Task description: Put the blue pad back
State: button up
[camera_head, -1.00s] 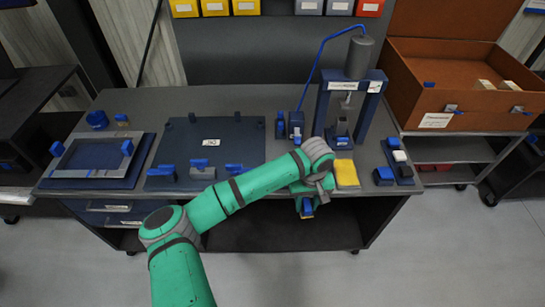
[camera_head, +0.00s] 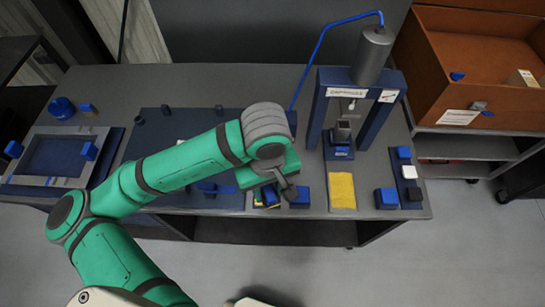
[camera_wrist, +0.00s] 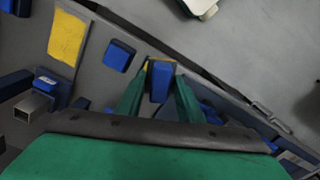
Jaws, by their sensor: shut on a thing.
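My gripper (camera_head: 268,192) is low over the front of the bench, left of the yellow pad (camera_head: 342,190). In the wrist view, its two green fingers (camera_wrist: 159,92) are shut on a small blue piece (camera_wrist: 160,78) with yellow showing at its upper edge. I take this for the blue pad; its lower part is hidden. A separate blue block (camera_head: 300,197) lies on the bench right of my gripper; it also shows in the wrist view (camera_wrist: 118,55), apart from the fingers. I cannot tell whether the held piece touches the bench.
The press (camera_head: 357,110) stands behind the yellow pad. At the right is a dark strip (camera_head: 412,183) with blue and white blocks, and a blue block (camera_head: 386,198) beside it. A dark blue board (camera_head: 150,140) lies left, partly behind my arm. The front edge is close.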

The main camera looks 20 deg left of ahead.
jog(key=w+a+f, duration=0.1)
jog(key=w+f, duration=0.2)
jog(key=w, duration=0.1)
jog(key=w+a+f, duration=0.2)
jog(key=w, duration=0.2)
jog(key=w+a+f, duration=0.1)
jog(key=w+f, duration=0.2)
jog(key=w, duration=0.1)
jog(key=shift+a+f, duration=0.2)
jog(key=shift+f, duration=0.15)
jog(key=shift+w+a+f, duration=0.2)
jog(key=shift+w+f, duration=0.35)
jog(key=shift+f, duration=1.55)
jog(key=shift+f, duration=0.1)
